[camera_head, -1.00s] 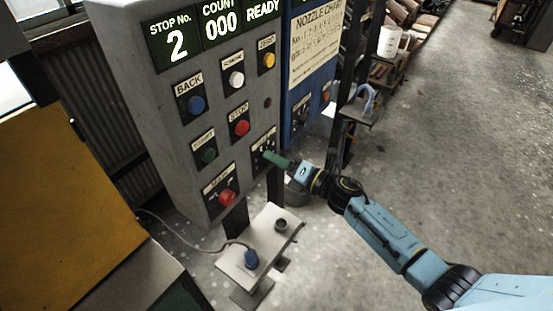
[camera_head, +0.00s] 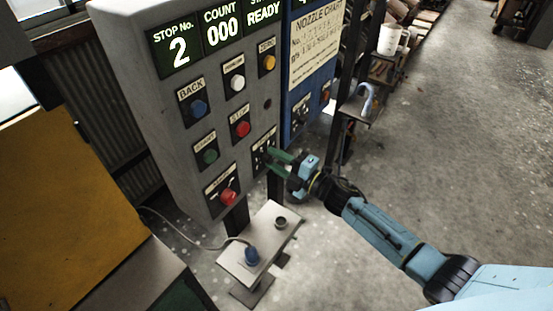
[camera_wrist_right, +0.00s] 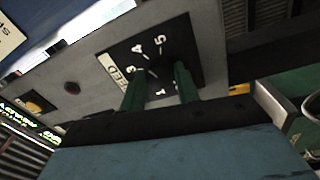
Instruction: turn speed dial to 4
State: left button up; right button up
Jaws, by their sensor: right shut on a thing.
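The speed dial's black plate (camera_head: 258,163) is at the lower right of the grey control panel. In the right wrist view, the plate (camera_wrist_right: 185,45) shows white numerals, with 4 and 5 clear and a SPEED label beside them. My right gripper (camera_head: 272,161) is at the dial, its two green fingers reaching the plate. In the wrist view the gripper (camera_wrist_right: 159,88) straddles the dial's centre, shut on the small dark knob. The knob is mostly hidden between the fingers, and I cannot tell which number it points to. My left gripper is not in view.
The grey panel (camera_head: 150,110) also carries a red stop button (camera_head: 243,129), a green button (camera_head: 210,156) and a red main switch (camera_head: 228,196) near the dial. A blue cabinet (camera_head: 292,107) stands close on the right. A small metal shelf (camera_head: 262,238) is below.

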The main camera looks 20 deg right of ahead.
jog(key=shift+m, duration=0.3)
jog(key=o, duration=1)
jog(key=b+v, duration=0.1)
jog(key=v, duration=1.2)
jog(key=shift+s+d+b, duration=0.15)
jog(key=shift+b, duration=0.15)
